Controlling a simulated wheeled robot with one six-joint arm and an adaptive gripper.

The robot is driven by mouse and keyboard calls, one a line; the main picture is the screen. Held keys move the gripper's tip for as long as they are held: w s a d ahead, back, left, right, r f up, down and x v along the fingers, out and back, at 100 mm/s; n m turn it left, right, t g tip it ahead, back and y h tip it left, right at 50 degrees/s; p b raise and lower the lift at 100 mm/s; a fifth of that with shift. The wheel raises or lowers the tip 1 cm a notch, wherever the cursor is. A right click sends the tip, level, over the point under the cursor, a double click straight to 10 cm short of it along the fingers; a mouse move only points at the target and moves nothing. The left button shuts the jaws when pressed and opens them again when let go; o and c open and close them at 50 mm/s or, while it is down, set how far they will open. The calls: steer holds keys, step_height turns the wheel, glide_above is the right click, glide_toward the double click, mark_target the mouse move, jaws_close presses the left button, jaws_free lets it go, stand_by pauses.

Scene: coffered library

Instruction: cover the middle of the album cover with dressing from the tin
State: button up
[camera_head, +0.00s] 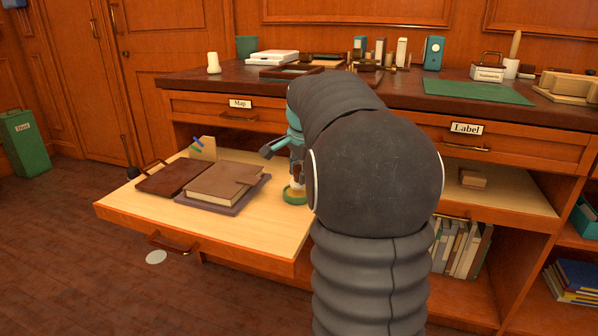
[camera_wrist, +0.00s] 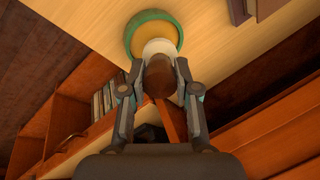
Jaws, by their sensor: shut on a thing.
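The album (camera_head: 222,184) is a closed brown book lying on a grey-purple board on the pulled-out shelf. The round green tin (camera_head: 288,196), with yellowish dressing inside, stands on the shelf to its right; it also shows at the top of the wrist view (camera_wrist: 133,37). My gripper (camera_wrist: 159,76) is shut on a dauber with a brown handle (camera_wrist: 158,78) and a pale head (camera_wrist: 157,47). In the wrist view the head overlaps the tin's near edge; I cannot tell whether it touches the dressing. My gripper (camera_head: 297,165) is partly hidden by my arm in the head view.
A dark brown case (camera_head: 165,179) lies left of the album, with a small pale block (camera_head: 204,148) behind. The desk top above carries a white box (camera_head: 272,57), small bottles and a green mat (camera_head: 478,92). Bare shelf (camera_head: 232,234) lies in front of the album.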

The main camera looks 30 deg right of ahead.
mark_target(299, 167)
steer(key=shift+f+b, duration=0.45)
steer(key=shift+f, duration=0.3)
stand_by(1.3)
steer(key=shift+r, duration=0.15)
steer(key=shift+r+p, duration=3.2)
steer(key=shift+r, duration=0.25)
steer(key=shift+f, duration=0.1)
